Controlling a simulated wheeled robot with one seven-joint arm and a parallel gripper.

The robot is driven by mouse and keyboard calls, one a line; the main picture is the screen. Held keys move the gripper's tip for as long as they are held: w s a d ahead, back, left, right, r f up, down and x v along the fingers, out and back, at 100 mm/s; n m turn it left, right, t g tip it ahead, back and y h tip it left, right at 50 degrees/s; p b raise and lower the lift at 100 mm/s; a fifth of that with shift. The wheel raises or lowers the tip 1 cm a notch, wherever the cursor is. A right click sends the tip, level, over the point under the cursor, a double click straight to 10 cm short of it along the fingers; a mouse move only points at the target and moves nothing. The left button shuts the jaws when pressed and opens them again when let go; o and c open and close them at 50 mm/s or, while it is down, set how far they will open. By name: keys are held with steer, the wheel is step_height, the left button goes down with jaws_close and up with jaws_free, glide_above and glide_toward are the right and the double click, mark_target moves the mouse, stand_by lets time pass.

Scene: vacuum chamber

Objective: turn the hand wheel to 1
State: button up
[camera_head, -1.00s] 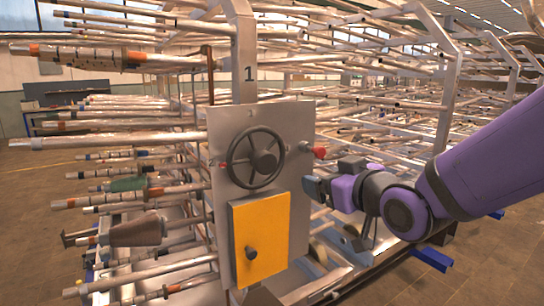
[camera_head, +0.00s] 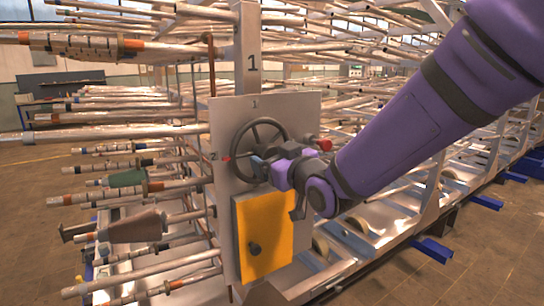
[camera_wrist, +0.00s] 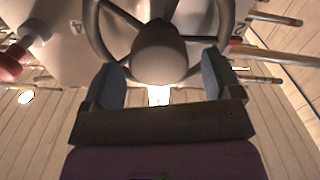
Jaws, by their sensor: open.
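The dark hand wheel (camera_head: 236,143) stands on the grey panel (camera_head: 222,115). A red mark (camera_head: 226,158) shows at the wheel's left side by a "2", and a small "1" (camera_head: 255,103) is above the wheel. My gripper (camera_head: 262,167) is in front of the wheel's lower part and hides some of it. In the wrist view, my gripper (camera_wrist: 162,82) is open, with its fingers apart on either side of the round hub (camera_wrist: 160,52). The wheel's rim and spokes show beyond them. I cannot tell whether the fingers touch the wheel.
A red knob (camera_head: 325,145) sticks out right of the wheel; it also shows in the wrist view (camera_wrist: 10,66). A yellow cover (camera_head: 266,215) with a dark knob is below. Racks of metal pipes (camera_head: 100,133) surround the panel. Open floor (camera_head: 492,240) lies at the right.

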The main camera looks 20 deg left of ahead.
steer(key=shift+w+a, duration=0.4)
steer(key=shift+a, duration=0.05)
steer(key=c, duration=1.3)
steer(key=shift+o, duration=0.2)
steer(key=shift+m, duration=0.3)
